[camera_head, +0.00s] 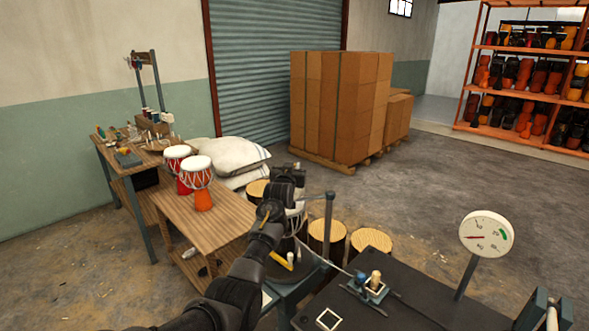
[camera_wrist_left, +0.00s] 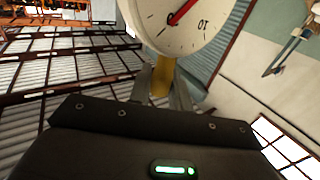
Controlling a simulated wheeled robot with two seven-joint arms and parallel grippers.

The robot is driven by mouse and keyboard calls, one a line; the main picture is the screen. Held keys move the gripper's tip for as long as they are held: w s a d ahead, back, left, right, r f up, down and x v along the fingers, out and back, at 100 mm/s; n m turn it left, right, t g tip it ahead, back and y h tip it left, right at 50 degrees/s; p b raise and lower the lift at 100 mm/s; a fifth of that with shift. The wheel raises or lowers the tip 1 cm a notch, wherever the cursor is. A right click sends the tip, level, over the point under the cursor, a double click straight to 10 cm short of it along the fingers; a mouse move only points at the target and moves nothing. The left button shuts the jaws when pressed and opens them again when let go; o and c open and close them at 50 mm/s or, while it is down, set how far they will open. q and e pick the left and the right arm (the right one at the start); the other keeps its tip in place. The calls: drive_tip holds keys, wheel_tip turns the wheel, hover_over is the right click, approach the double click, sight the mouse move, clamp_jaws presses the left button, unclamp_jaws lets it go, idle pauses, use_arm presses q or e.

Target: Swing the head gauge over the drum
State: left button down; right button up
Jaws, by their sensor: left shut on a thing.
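My left gripper (camera_wrist_left: 163,88) is shut on a yellow handle (camera_wrist_left: 160,82) just below a round white dial gauge with a red needle (camera_wrist_left: 183,22). In the head view my left arm reaches up from the bottom. It covers much of a drum on a stand in the middle, and only part of the drum's pale side (camera_head: 297,209) shows. I cannot make out the held gauge there, nor tell how it sits relative to the drum. My right gripper is out of view.
A large dial on a post (camera_head: 486,234) stands by a dark table (camera_head: 430,292) at right. Two goblet drums, one nearer (camera_head: 203,198), stand on a wooden bench (camera_head: 215,225) at left. Log stools (camera_head: 327,232), sacks (camera_head: 228,153) and stacked cartons (camera_head: 335,105) stand behind.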

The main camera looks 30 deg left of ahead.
use_arm(q)
drive_tip(key=c, duration=1.3)
unclamp_jaws()
drive_tip(key=shift+c, duration=0.2)
drive_tip(key=shift+s, duration=0.1)
drive_tip(key=shift+s+d, duration=0.15)
drive_tip(key=shift+s, duration=0.4)
drive_tip(key=b+v, duration=0.2)
drive_tip(key=v, duration=0.7)
drive_tip(key=shift+s, duration=0.3)
